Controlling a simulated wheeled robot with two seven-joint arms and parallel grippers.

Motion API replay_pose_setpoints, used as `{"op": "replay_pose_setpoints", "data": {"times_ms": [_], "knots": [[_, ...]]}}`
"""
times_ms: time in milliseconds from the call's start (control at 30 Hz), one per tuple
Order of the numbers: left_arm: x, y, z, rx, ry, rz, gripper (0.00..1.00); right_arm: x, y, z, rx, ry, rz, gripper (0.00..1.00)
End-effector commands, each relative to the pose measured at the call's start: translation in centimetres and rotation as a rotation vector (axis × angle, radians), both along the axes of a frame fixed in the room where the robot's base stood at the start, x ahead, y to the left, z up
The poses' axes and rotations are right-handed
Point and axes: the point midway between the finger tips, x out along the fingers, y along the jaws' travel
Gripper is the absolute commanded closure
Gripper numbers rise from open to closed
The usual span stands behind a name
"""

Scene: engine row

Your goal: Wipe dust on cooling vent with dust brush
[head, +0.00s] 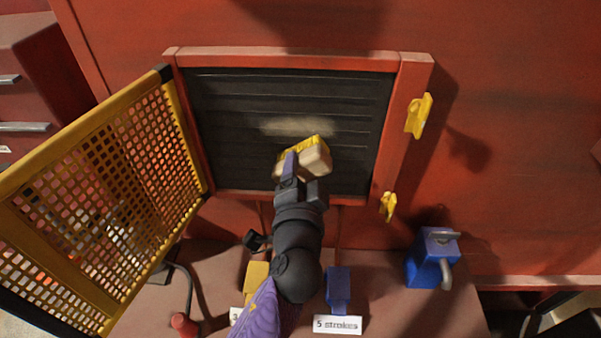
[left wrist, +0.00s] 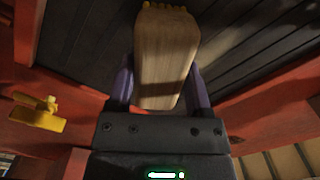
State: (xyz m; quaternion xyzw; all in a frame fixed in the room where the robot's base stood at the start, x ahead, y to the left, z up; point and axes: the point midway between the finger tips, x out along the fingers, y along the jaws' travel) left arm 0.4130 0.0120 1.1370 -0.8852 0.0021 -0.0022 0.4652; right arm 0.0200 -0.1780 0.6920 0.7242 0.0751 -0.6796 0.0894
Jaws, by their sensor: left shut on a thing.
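The cooling vent (head: 230,110) is a black slatted panel in a red frame, and a pale dust patch (head: 298,126) lies across its middle. My left gripper (head: 303,172) is shut on the dust brush (head: 318,155), a block with a wooden body and yellow bristles. The brush is in front of the vent just below the dust patch; I cannot tell whether its bristles touch the slats. In the left wrist view the brush's wooden body (left wrist: 166,60) sits between the purple fingers, with the dark slats behind. My right gripper is not in view.
A yellow mesh guard (head: 100,200) stands swung open at the vent's left. Yellow latches (head: 418,116) are on the frame's right side. Below, a ledge holds a blue box (head: 431,258), a blue block (head: 338,288), a yellow block (head: 256,278) and a "5 strokes" label (head: 338,324).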

Motion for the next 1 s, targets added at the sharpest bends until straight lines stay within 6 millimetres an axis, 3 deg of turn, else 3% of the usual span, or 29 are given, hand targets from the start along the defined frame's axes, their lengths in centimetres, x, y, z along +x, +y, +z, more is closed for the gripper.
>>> {"op": "replay_pose_setpoints", "data": {"times_ms": [33, 633, 667, 1000], "knots": [[-0.8, -5.3, 5.1, -0.276, 0.008, -0.030, 0.82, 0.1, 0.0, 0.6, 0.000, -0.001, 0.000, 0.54], [-0.9, 0.2, 5.2, -0.278, 0.004, -0.032, 0.82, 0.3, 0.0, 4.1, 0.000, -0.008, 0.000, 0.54], [-0.9, 0.6, 5.3, -0.277, 0.003, -0.032, 0.90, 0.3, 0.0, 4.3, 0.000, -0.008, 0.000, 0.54], [-1.0, 2.9, 5.0, -0.278, 0.005, -0.033, 0.90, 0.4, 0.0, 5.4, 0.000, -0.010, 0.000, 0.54]]}}
